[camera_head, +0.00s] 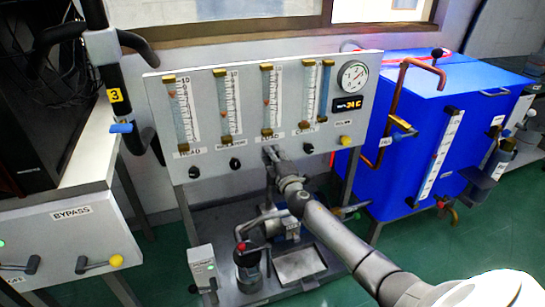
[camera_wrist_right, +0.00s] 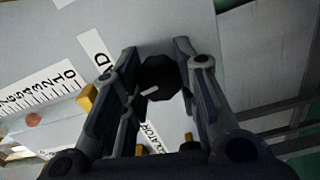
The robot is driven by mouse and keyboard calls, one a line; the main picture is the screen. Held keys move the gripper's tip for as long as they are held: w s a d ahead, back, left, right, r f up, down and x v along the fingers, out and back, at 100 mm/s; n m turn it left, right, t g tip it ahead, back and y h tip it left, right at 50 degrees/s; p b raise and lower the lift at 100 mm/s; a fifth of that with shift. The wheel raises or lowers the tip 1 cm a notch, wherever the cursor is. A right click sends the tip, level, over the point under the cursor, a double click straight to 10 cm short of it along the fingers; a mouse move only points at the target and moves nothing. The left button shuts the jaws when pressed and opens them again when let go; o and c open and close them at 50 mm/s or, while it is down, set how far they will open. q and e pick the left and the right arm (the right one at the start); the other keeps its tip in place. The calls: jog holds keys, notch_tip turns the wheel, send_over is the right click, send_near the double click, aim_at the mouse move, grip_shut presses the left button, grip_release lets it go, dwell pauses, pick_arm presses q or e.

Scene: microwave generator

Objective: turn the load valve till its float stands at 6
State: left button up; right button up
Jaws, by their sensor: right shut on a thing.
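The load valve's dark knob (camera_wrist_right: 160,76) sits between the fingers of my right gripper (camera_wrist_right: 160,70) in the wrist view, with a pale mark on it. In the head view my right gripper (camera_head: 270,154) is shut at the panel, below the third tube, and hides most of the knob. The load label (camera_head: 268,135) is just above. The load float (camera_head: 266,103) is a small red piece in that tube. In the wrist view the float (camera_wrist_right: 33,120) stands at about 5, though the slant makes this inexact. My left gripper is not in view.
Other dark knobs (camera_head: 235,163) stand on either side on the grey panel (camera_head: 160,120), and a yellow knob (camera_head: 345,141) is at right. A gauge (camera_head: 352,77) is above it. A blue tank (camera_head: 420,130) with copper pipe stands right; a bypass box (camera_head: 70,240) is left.

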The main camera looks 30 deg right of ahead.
dwell(0.3)
jog(key=o, duration=1)
jog(key=shift+s, duration=0.1)
jog(key=v, duration=1.2)
jog(key=shift+f, duration=0.1)
